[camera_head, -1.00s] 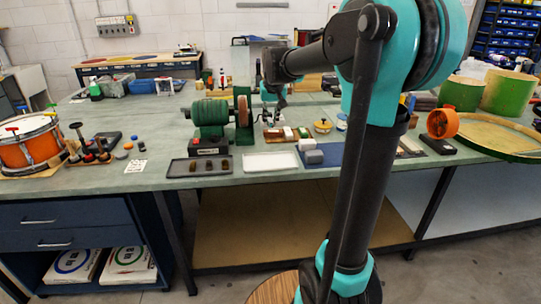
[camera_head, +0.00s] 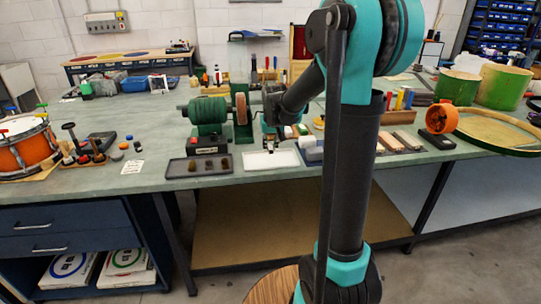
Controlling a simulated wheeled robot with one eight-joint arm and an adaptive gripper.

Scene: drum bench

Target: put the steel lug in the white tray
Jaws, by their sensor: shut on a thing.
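The white tray (camera_head: 285,163) lies on the bench near its front edge, just right of a dark tray. My gripper (camera_head: 270,146) points down low over the back part of the white tray. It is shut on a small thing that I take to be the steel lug. The lug is too small and too hidden by the fingers to make out. I cannot tell whether it touches the tray floor.
A dark tray (camera_head: 178,169) with small brown pieces lies left of the white tray. A green bench machine (camera_head: 208,112) with a wheel stands behind them. Grey blocks (camera_head: 312,154) sit close to the right of the white tray, partly behind my arm.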

